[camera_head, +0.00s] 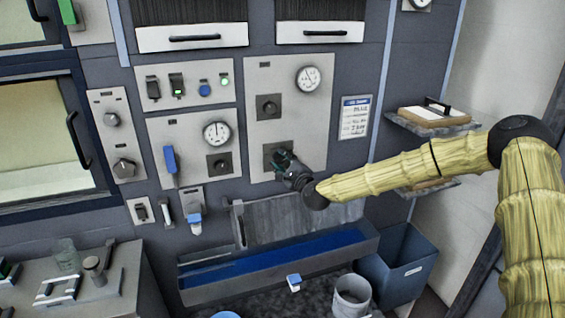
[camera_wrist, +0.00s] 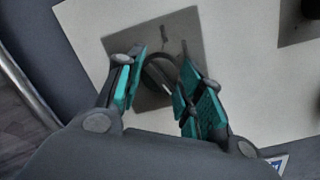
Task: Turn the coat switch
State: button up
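A dark rotary knob (camera_wrist: 160,70) on a grey square plate (camera_wrist: 190,38) sits at the lower part of a light panel; no label is legible, so I cannot tell by name whether it is the coat switch. My gripper (camera_wrist: 160,68) is at this knob, its teal-padded fingers open on either side of it. Whether the pads touch the knob I cannot tell. In the head view my gripper (camera_head: 281,160) covers most of the knob, with part of its plate (camera_head: 268,150) showing. A second, similar knob (camera_head: 268,107) is above it on the same panel.
A round gauge (camera_head: 308,79) is at the panel's top right. To the left are a blue lever (camera_head: 170,160), another gauge (camera_head: 216,133) and small switches (camera_head: 177,85). Below are a blue-lined trough (camera_head: 270,262) and a blue bin (camera_head: 398,268). A shelf (camera_head: 432,122) stands right.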

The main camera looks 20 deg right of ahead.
jog(key=shift+c, duration=0.6)
